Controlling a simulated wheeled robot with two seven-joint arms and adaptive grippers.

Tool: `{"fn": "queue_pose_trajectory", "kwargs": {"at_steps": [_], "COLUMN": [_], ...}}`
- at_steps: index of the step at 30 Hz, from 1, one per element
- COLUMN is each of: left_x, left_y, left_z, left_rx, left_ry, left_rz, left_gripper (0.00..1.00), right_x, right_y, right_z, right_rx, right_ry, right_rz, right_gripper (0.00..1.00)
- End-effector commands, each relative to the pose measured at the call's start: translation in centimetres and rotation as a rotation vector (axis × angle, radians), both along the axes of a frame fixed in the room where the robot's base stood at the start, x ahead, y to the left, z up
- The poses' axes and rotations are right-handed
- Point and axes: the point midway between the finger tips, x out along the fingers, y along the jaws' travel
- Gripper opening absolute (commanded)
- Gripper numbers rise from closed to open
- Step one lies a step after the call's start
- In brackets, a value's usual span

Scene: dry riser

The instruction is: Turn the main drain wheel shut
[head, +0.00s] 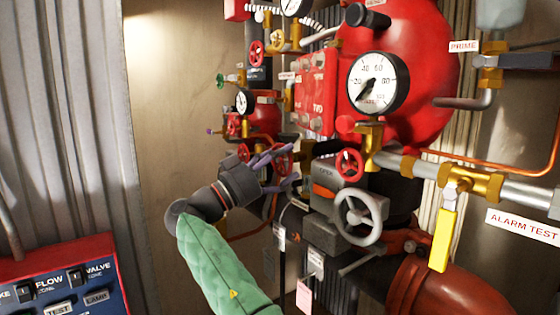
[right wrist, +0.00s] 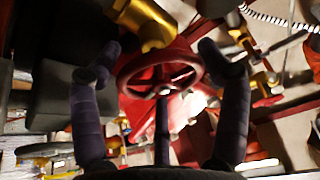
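A red spoked handwheel (head: 283,157) is partly hidden behind my right gripper (head: 274,169) in the head view. The right wrist view shows a red handwheel (right wrist: 133,84) face on, between the spread fingers of my right gripper (right wrist: 158,58). The fingers are open, one on each side of the rim; I cannot tell whether they touch it. No readable label marks this wheel as the main drain. Other wheels are a large grey handwheel (head: 359,217) and a smaller red one (head: 349,165) to the right. My left gripper is not in view.
A pressure gauge (head: 377,83) and a red tank (head: 425,65) stand above right. A yellow lever (head: 444,238) hangs beside an ALARM TEST sign (head: 523,227). A blue switch panel (head: 70,290) is at lower left. Open room lies left of my arm, before the beige wall (head: 180,90).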

Motion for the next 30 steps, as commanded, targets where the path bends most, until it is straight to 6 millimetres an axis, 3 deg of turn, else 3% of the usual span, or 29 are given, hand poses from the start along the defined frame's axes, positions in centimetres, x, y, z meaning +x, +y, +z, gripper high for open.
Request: {"fn": "queue_pose_trajectory", "kwargs": {"at_steps": [1, 2, 20, 30], "left_x": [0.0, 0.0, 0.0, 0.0], "left_y": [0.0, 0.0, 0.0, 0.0], "left_z": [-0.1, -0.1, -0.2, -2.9], "left_rx": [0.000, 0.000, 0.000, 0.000], "left_ry": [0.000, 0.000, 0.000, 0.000], "left_rz": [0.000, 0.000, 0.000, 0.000], "left_gripper": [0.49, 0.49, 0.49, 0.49], "right_x": [0.3, 0.3, 0.0, -0.1], "right_y": [0.1, 0.1, 0.0, -0.1], "right_z": [-0.6, -0.5, -0.1, -0.3], "right_rx": [0.000, -0.001, -0.010, -0.168], "right_ry": [0.009, 0.008, 0.011, 0.227], "right_rz": [-0.001, -0.001, 0.001, 0.002], "right_gripper": [0.92, 0.98, 0.98, 0.98]}}
